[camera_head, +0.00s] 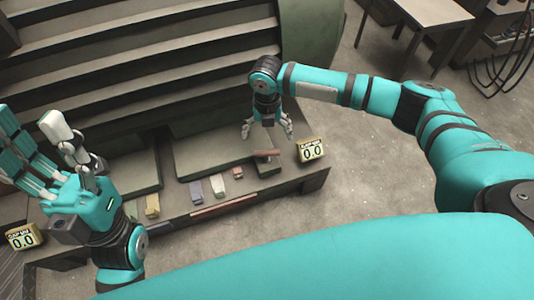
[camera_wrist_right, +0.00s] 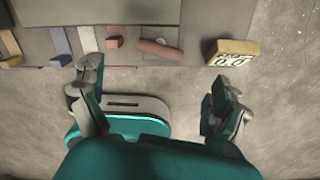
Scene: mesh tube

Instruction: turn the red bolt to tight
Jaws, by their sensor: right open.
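A dull red rounded rod, which looks like the red bolt (camera_head: 266,154), lies on the bench's lower step at its right end. In the right wrist view the red bolt (camera_wrist_right: 158,48) lies sideways beyond the fingertips, beside a small round grey piece. My right gripper (camera_head: 267,131) is open and empty, just above the bolt in the head view; its two fingers (camera_wrist_right: 156,84) are spread wide in the wrist view, not touching the bolt. My left gripper (camera_head: 35,125) is raised at the left, fingers spread and empty, far from the bolt.
A yellow display (camera_head: 311,151) reading 0.0 stands right of the bolt. Another yellow display (camera_head: 22,237) stands far left. Small blocks, including a red block (camera_head: 238,172), lie left of the bolt. A slatted grey structure (camera_head: 150,60) rises behind. Bare floor (camera_head: 360,165) lies right.

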